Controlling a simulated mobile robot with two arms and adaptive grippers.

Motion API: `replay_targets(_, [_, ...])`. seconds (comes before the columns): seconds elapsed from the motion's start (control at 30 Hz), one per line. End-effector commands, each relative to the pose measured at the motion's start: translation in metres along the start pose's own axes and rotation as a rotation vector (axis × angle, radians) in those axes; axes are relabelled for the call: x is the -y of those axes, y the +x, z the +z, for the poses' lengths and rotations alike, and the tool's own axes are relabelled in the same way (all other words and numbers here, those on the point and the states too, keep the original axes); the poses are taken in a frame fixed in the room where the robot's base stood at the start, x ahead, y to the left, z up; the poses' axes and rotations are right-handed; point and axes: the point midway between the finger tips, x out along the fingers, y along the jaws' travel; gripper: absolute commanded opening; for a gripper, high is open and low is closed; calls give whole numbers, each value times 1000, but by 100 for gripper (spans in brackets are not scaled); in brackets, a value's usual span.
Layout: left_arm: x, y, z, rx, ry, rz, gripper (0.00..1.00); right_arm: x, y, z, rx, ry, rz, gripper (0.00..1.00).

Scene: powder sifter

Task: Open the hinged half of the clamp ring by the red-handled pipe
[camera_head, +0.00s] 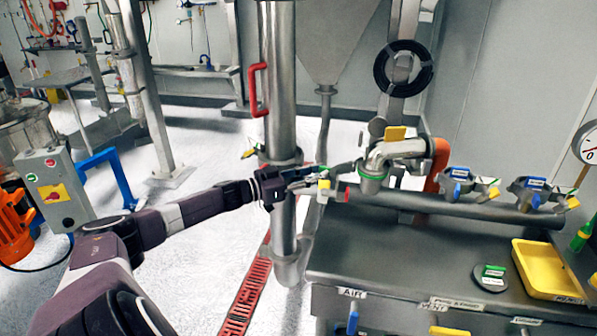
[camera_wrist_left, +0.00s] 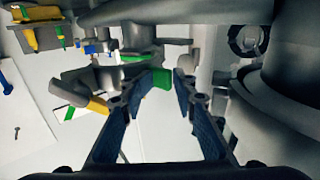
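The red-handled pipe (camera_head: 280,90) is a vertical steel pipe at the middle of the head view, with a red handle (camera_head: 258,90) on its left side. The clamp ring (camera_head: 266,158) sits around it lower down, partly hidden by my gripper. A small yellow and green tab (camera_head: 249,153) sticks out at its left. My left gripper (camera_head: 310,178) is in front of the pipe, pointing right. In the left wrist view its fingers (camera_wrist_left: 170,80) are apart, with a green piece (camera_wrist_left: 161,78) at the left fingertip; I cannot tell whether they touch. My right gripper is out of view.
A steel bench (camera_head: 400,250) stands to the right, carrying a horizontal pipe (camera_head: 440,205) with blue-handled valves and a yellow tray (camera_head: 545,270). An elbow fitting (camera_head: 385,155) is just right of my gripper. A grey control box (camera_head: 55,190) stands at left.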

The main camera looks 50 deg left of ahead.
Motion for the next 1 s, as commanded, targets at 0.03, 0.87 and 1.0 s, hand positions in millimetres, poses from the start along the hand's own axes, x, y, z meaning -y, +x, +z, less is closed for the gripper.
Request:
replay_targets(0.03, [0, -5, 1, 3, 0, 0, 25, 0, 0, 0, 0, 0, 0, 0])
replay_targets(0.87, [-1, -77, 0, 1, 1, 3, 25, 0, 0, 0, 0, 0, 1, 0])
replay_targets(1.0, [-1, -86, -1, 0, 1, 3, 25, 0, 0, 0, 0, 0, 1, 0])
